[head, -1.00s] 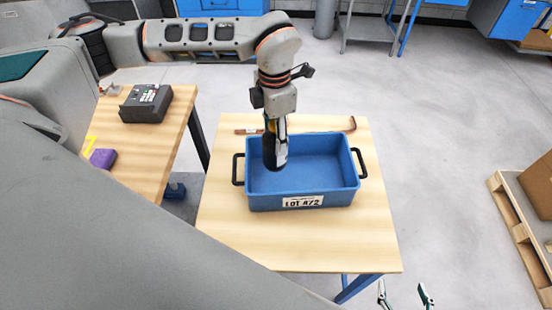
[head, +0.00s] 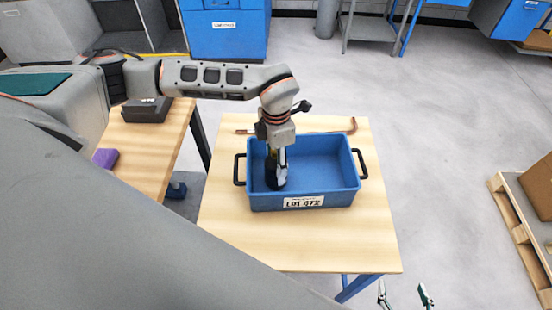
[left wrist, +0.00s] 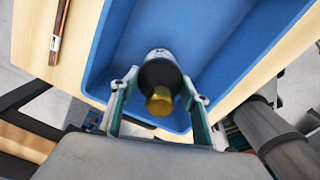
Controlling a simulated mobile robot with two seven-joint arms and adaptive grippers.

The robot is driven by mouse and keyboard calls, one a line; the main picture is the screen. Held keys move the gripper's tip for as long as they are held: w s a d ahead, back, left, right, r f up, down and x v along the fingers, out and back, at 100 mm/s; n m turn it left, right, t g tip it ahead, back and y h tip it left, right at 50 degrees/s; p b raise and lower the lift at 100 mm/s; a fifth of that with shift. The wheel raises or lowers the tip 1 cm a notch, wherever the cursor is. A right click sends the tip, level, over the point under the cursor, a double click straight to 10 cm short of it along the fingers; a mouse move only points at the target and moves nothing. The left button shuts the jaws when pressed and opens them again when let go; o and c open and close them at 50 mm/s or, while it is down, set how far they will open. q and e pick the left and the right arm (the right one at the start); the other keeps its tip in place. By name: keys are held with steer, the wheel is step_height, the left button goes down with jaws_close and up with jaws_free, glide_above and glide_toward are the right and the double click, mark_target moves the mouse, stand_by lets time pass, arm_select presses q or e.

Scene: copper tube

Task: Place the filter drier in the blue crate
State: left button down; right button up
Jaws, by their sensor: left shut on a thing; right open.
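The blue crate (head: 325,175) with a "LOT 472" label and black side handles stands on the light wooden table. My left gripper (head: 277,165) points down into the left part of the crate and is shut on the filter drier (head: 272,180), a dark cylinder held upright. In the left wrist view the filter drier (left wrist: 160,72) shows its brass end between the fingers, with the blue crate (left wrist: 200,30) around it. I cannot tell whether its lower end touches the crate floor. My right gripper (head: 405,298) is open and empty at the bottom edge, beyond the table.
A copper tube (head: 335,130) lies behind the crate on the wooden table (head: 290,240), whose front part is clear. A side table (head: 150,150) at left holds a dark device (head: 146,110) and a purple block (head: 105,158). A pallet (head: 520,230) with a carton stands at right.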

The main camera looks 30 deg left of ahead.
arm_select(q)
steer(key=shift+f, duration=0.1)
steer(key=c, duration=1.1)
jaws_free()
step_height(320, 180, up, 12)
steer(key=shift+r+b, duration=0.15)
steer(key=shift+b, duration=0.4)
steer(key=shift+s, duration=0.1)
